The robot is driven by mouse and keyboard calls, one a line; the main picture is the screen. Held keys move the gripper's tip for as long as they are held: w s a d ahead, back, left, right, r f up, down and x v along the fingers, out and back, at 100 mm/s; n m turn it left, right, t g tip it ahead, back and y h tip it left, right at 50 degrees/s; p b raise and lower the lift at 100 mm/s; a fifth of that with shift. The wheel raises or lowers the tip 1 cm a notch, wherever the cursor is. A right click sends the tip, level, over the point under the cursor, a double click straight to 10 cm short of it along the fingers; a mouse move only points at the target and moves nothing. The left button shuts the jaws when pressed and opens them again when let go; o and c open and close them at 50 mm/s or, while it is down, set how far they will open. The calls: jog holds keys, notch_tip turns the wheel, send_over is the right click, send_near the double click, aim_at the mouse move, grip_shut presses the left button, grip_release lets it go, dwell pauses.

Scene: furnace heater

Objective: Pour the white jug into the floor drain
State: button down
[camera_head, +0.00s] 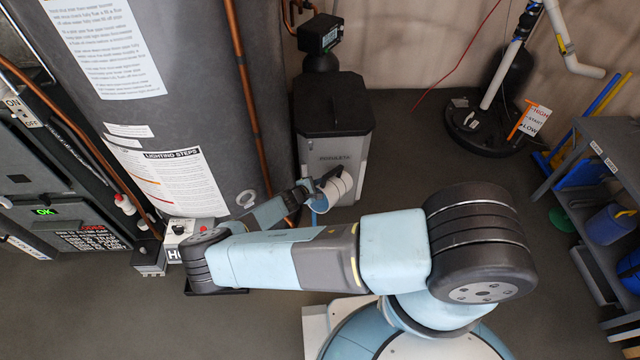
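My gripper (315,187) is at the end of my arm, in front of the grey cabinet near the picture's middle. Its dark fingers are at the white jug (339,187) and appear shut on it. The jug is small in view and tilted, with its round end toward the lower left. Part of it is hidden by the fingers, and I cannot see its contents. I cannot make out a floor drain; my arm covers part of the floor.
A large grey water heater (180,90) stands left, with a copper pipe (250,110) beside it. The grey cabinet (346,140) has a black lid. A black round sump basin (466,128) is at the back right. A shelf unit (600,150) stands right. Open floor (415,135) lies between.

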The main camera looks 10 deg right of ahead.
dwell(0.3)
jog(key=shift+s+a+r+t+h, duration=0.35)
jog(key=shift+s+r+t+h, duration=0.05)
jog(key=shift+r+t+h, duration=0.1)
jog(key=shift+s+a+r+t+h, duration=0.35)
jog(key=shift+s+a+t+h, duration=0.05)
jog(key=shift+t+h, duration=0.1)
dwell(0.6)
jog(key=shift+s+a+r+t+h, duration=0.3)
jog(key=shift+s+a+t+h, duration=0.1)
jog(key=shift+t+h, duration=0.1)
jog(key=shift+w+d+f+g+y, duration=0.15)
jog(key=shift+w+d+g+y, duration=0.1)
jog(key=shift+d+g+y, duration=0.05)
jog(key=shift+w+d+f+g+y, duration=0.85)
jog(key=shift+w+f+g+y, duration=0.15)
jog(key=shift+g+y, duration=0.2)
